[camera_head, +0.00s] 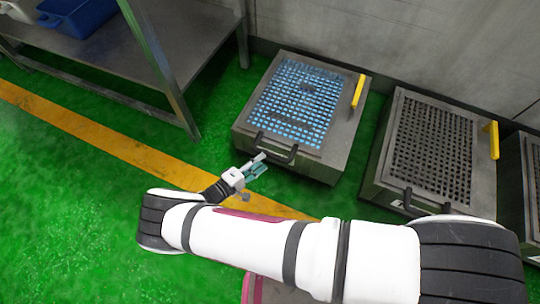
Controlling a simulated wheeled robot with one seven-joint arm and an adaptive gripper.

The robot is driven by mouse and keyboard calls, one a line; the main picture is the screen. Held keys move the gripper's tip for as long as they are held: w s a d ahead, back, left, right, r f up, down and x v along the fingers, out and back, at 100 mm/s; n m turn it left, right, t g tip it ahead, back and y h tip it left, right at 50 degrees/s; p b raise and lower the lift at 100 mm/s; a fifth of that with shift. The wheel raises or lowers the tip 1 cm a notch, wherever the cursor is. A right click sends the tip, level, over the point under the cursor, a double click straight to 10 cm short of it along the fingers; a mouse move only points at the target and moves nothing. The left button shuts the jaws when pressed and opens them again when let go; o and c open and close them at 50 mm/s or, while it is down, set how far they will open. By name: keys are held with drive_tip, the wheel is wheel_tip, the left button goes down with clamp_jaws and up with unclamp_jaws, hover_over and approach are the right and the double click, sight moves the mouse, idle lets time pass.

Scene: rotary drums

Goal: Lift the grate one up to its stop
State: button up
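The nearest grate (299,100) lies flat in the top of a grey metal box, its holes showing blue. A black handle (269,150) sits at its front edge, and a yellow lever (358,90) stands on its right side. My gripper (262,163) is just in front of the handle's left part, its fingers pointing at it. The fingers look slightly apart, but the view is too small to tell whether they touch the handle or enclose it.
A second box with a dark grate (432,145), black handle (408,200) and yellow lever (491,139) stands to the right. A third box (532,190) is cut off at the right edge. A metal table (120,45) with a blue bin (78,14) stands at the left. Green floor is open at the left.

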sight(270, 155)
drive_tip(key=b+x, duration=0.1)
drive_tip(key=x, duration=0.4)
drive_tip(key=shift+w+d+f, duration=0.15)
drive_tip(key=shift+w+d, duration=0.1)
drive_tip(key=shift+w, duration=0.05)
clamp_jaws()
